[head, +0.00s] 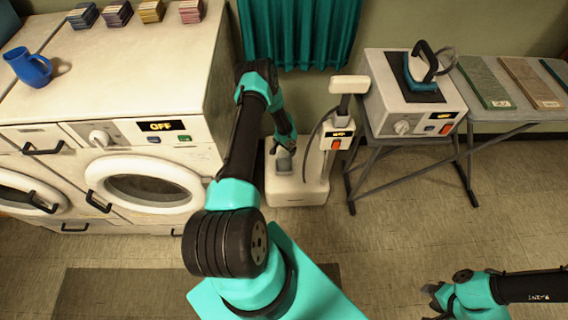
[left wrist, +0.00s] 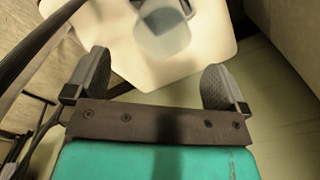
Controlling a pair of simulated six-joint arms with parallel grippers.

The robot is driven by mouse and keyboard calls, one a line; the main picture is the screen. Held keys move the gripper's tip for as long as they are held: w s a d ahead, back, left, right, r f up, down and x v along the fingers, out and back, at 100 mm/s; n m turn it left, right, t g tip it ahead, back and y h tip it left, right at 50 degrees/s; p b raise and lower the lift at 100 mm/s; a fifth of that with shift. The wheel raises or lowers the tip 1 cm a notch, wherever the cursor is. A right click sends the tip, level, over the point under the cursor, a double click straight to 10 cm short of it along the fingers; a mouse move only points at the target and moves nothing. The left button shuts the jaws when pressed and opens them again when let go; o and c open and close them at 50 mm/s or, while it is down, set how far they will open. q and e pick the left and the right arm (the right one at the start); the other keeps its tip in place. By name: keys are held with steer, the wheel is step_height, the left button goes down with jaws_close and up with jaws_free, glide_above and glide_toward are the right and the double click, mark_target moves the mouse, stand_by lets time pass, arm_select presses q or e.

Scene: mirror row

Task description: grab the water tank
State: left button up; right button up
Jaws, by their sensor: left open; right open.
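A grey, translucent container, which looks like the water tank (head: 284,161), sits on a white floor machine (head: 300,190) between the washers and the ironing stand. In the left wrist view the tank (left wrist: 165,32) shows at the top, beyond my fingertips, partly cut off by the frame edge. My left gripper (head: 285,142) reaches down over the machine at the tank. In the left wrist view its two fingers (left wrist: 156,85) are wide apart with nothing between them. My right gripper (head: 433,300) is open and empty over the floor at the lower right.
The floor machine has an upright handle (head: 349,86) and a dark hose beside the tank. White washers (head: 120,150) stand to the left. An ironing stand (head: 408,120) with an iron (head: 422,68) is to the right. The floor (head: 400,230) between is clear.

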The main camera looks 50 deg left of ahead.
arm_select(q)
glide_toward(284, 157)
steer(key=shift+s+d+f, duration=0.1)
steer(key=shift+s+d, duration=0.9)
steer(key=shift+d, duration=0.3)
steer(key=shift+f, duration=0.1)
steer(key=shift+a+f, duration=0.2)
steer(key=shift+f, duration=2.3)
steer(key=c, duration=1.2)
